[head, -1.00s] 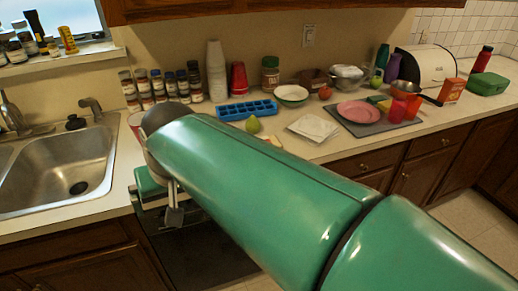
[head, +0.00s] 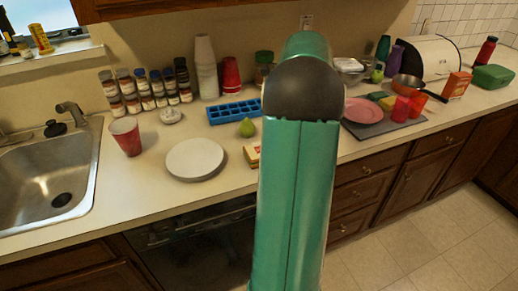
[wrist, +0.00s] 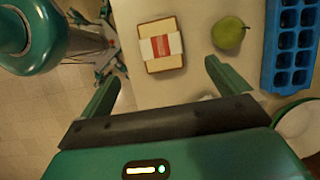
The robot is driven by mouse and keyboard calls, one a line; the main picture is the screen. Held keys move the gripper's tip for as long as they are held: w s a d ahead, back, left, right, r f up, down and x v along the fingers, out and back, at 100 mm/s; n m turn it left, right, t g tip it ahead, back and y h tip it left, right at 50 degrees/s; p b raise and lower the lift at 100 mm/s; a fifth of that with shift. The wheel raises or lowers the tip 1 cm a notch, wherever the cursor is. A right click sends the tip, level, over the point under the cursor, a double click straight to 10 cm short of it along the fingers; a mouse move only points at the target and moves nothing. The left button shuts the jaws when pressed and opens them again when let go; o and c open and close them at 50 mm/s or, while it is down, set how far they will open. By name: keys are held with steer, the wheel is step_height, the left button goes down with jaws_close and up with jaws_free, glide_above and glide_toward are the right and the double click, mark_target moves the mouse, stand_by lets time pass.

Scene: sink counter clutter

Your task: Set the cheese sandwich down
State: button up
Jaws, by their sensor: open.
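The cheese sandwich (wrist: 162,45), a pale bread square wrapped with a red and white label, lies on the counter near its front edge in the wrist view. In the head view, only its left part (head: 252,154) shows beside my arm. My gripper (wrist: 163,88) is open and empty, its two green fingers spread apart. The sandwich lies beyond the fingertips and is not between them. In the head view my gripper is hidden behind my arm.
A green pear (wrist: 229,32) and a blue ice tray (wrist: 291,45) are beside the sandwich. A white plate (head: 195,160) and a red cup (head: 126,137) stand left, by the sink (head: 50,185). A pink plate (head: 364,111) lies right. Bare counter surrounds the white plate.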

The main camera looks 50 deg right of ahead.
steer(key=x, duration=0.7)
steer(key=shift+s+a+f, duration=0.1)
steer(key=shift+f, duration=0.25)
steer(key=shift+d+x, duration=0.2)
steer(key=shift+x, duration=2.95)
steer(key=shift+f, duration=0.3)
steer(key=shift+c, duration=0.2)
steer(key=c, duration=1.1)
steer(key=shift+r, duration=0.1)
